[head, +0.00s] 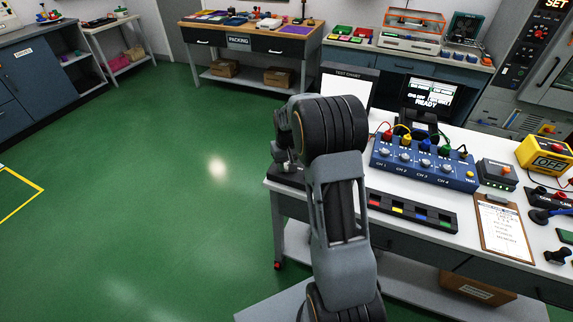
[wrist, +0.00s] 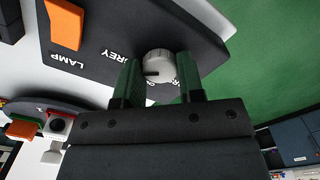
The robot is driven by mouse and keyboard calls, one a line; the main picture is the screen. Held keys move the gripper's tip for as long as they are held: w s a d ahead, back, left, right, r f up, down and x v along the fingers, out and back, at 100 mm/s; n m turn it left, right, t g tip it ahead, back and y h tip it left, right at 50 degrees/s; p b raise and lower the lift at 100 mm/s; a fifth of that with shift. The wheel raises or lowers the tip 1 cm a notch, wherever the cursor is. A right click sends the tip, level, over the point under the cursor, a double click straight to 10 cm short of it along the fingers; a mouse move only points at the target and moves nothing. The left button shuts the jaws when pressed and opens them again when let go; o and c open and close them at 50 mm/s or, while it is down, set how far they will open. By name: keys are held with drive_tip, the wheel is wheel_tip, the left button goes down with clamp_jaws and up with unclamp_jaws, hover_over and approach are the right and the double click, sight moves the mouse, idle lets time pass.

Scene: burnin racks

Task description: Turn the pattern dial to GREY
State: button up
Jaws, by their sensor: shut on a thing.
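The pattern dial (wrist: 158,62) is a pale round knob on a dark panel (wrist: 95,30) in the wrist view. A short dark mark on the knob points left. The word GREY stands upside down to the knob's left, slightly above the mark's line. Other lettering below the knob is partly hidden by my fingers. My gripper (wrist: 159,76) has its two green-grey fingers on either side of the knob, shut on it. In the head view my gripper (head: 283,145) is at the bench's left corner, over a dark box (head: 286,176); my arm hides the dial there.
An orange switch (wrist: 63,25) sits beside the LAMP label on the same panel. A test chart board (head: 358,84) stands behind my arm. A blue channel box (head: 425,165) with cables, a color strip (head: 412,211) and a clipboard (head: 506,228) lie right. Green floor is free at left.

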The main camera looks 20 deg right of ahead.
sight(287, 166)
drive_tip(key=shift+m, duration=0.6)
drive_tip(key=o, duration=0.9)
wheel_tip(287, 166, up, 14)
drive_tip(key=shift+f, duration=0.1)
idle(0.7)
